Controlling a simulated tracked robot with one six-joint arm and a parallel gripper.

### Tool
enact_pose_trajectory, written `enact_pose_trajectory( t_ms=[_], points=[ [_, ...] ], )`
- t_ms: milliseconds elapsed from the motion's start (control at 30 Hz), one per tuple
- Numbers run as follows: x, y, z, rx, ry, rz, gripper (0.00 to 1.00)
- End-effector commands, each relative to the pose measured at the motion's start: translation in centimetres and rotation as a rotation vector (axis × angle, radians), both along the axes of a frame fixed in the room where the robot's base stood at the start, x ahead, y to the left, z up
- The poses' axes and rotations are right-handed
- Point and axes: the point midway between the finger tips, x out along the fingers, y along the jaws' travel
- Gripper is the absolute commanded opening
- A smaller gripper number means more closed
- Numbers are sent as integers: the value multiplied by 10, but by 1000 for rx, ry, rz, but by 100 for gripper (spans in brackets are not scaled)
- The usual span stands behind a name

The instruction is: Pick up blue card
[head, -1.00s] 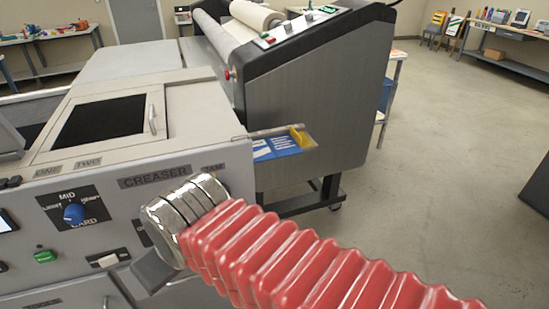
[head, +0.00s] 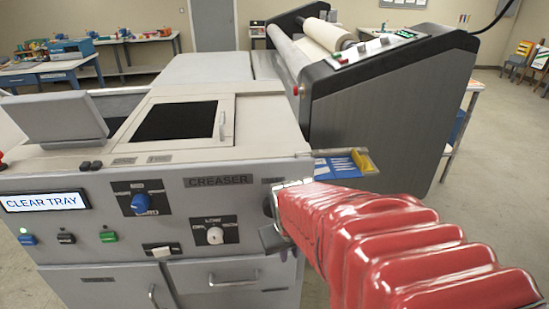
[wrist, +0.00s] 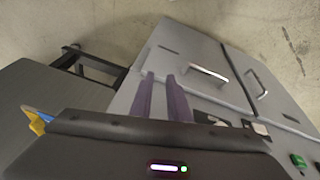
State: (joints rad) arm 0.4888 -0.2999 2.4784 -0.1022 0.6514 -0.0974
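The blue card (head: 336,167) with white markings lies on a small output tray (head: 321,153) at the right side of the creaser (head: 220,200), beside a yellow piece (head: 362,161). In the head view, my red-sleeved arm ends in front of the creaser's right end, lower than the tray; the fingertips are hidden.
The creaser's display (head: 42,202) reads "CLEAR TRAY". A large dark laminator (head: 385,115) with a paper roll stands behind and right of the tray. Drawers with handles (head: 233,281) are below the creaser panel. Open floor (head: 490,150) lies at the right.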

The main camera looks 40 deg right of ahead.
Motion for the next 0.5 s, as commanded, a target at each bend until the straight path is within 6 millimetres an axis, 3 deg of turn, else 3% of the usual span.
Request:
enact_pose_trajectory(
  t_ms=[500],
  points=[
    [-7,-154,-93,-185,-6,75,16]
  ],
)
